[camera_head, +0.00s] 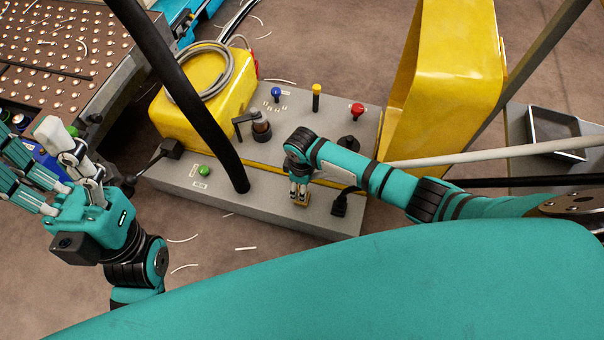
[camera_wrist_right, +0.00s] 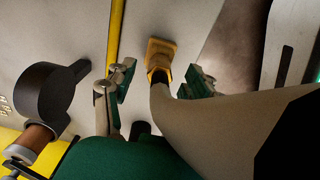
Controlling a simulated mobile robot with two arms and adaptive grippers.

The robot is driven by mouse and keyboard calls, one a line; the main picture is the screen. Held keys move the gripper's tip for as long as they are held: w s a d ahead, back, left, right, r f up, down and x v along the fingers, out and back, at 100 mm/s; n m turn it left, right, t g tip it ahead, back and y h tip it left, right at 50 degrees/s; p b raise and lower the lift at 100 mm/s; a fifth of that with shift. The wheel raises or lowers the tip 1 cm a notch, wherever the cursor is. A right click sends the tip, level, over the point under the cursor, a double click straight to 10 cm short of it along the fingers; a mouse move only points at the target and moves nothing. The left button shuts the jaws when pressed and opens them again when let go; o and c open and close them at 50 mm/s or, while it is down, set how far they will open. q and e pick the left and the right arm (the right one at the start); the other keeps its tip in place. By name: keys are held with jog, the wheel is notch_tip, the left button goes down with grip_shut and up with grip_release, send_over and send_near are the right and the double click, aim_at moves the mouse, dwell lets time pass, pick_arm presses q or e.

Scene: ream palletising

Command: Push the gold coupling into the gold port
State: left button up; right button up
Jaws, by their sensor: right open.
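My right gripper (camera_head: 299,192) is at the front edge of a grey box, pointing down. Gaps show between the fingers and the coupling. The coupling lines up with a gold square piece that looks like the gold port (camera_wrist_right: 160,47); how deep it sits I cannot tell. The port also shows below the gripper in the head view (camera_head: 301,203). My left gripper (camera_head: 45,165) is at far left, fingers spread.
The grey box (camera_head: 235,195) carries a yellow housing (camera_head: 215,95), a black lever (camera_head: 250,122), and blue, yellow, red and green knobs. A black plug (camera_head: 340,206) sits right of the port. A yellow guard (camera_head: 445,70) stands behind my right arm.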

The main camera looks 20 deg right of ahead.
notch_tip(320, 180, up, 9)
jog(key=shift+r, duration=0.1)
dwell(0.7)
